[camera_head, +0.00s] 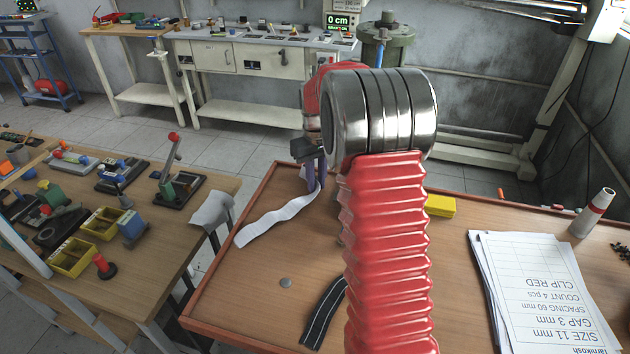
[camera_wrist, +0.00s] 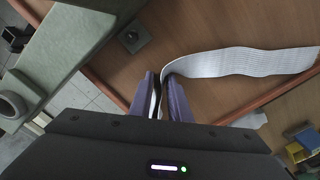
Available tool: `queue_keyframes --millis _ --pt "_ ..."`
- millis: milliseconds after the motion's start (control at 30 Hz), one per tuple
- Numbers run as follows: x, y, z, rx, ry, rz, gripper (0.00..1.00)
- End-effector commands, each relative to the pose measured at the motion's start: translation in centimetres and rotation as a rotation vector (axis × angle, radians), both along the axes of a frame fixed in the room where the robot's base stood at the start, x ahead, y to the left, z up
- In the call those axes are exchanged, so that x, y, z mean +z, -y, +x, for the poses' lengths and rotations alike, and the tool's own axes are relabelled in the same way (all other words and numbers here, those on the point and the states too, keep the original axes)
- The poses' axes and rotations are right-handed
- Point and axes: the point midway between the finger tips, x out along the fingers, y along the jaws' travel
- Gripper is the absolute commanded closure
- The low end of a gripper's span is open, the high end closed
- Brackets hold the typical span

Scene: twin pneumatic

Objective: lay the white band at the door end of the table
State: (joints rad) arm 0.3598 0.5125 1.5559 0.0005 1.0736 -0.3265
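The white band (camera_head: 275,222) is a long wavy strip on the far left part of the brown table (camera_head: 245,285), running from near the table's left edge up to my gripper. It also shows in the wrist view (camera_wrist: 240,62), curving toward the fingers. My gripper (camera_head: 314,182) has purple fingers pointing down at the table's far side. In the wrist view the fingers (camera_wrist: 162,98) are close together with the band's end between them. My red arm sleeve hides the middle of the table in the head view.
A black strip (camera_head: 324,312) and a grey disc (camera_head: 285,283) lie near the table's front. A cluttered workbench (camera_head: 150,270) stands at left.

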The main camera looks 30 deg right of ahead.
Motion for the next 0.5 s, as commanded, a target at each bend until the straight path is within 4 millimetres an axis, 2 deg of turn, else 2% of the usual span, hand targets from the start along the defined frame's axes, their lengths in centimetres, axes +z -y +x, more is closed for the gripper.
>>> queue_keyframes --millis 233,500 --pt "0.02 0.01 0.00 0.000 0.000 0.000 0.66" --pt "0.14 0.01 0.01 0.000 0.000 0.000 0.66"
